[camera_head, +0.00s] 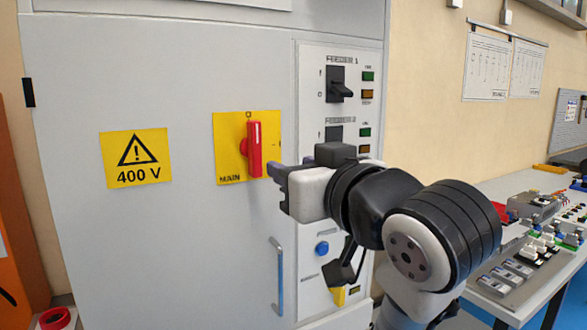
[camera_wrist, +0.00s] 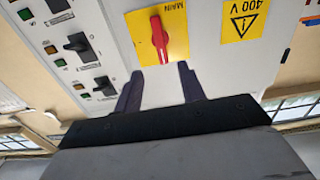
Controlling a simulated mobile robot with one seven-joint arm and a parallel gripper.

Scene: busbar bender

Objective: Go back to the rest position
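My gripper (camera_head: 285,168) is at the front of the grey cabinet (camera_head: 75,245), just right of the red main switch handle (camera_head: 254,150) in the head view. The handle stands vertical on a yellow plate (camera_head: 229,150). The wrist view, which is upside down, shows my gripper (camera_wrist: 159,72) with its two dark fingers spread and nothing between them. The red handle (camera_wrist: 159,38) lies beyond the fingertips there, and I see no contact. My wrist hides part of the feeder panel in the head view.
The feeder panel (camera_head: 312,125) with black switches is right of the main switch. A blue door handle (camera_head: 280,275) sticks out below. A workbench (camera_head: 510,315) with electrical parts stands at the right. An orange object (camera_head: 15,200) is at the left edge.

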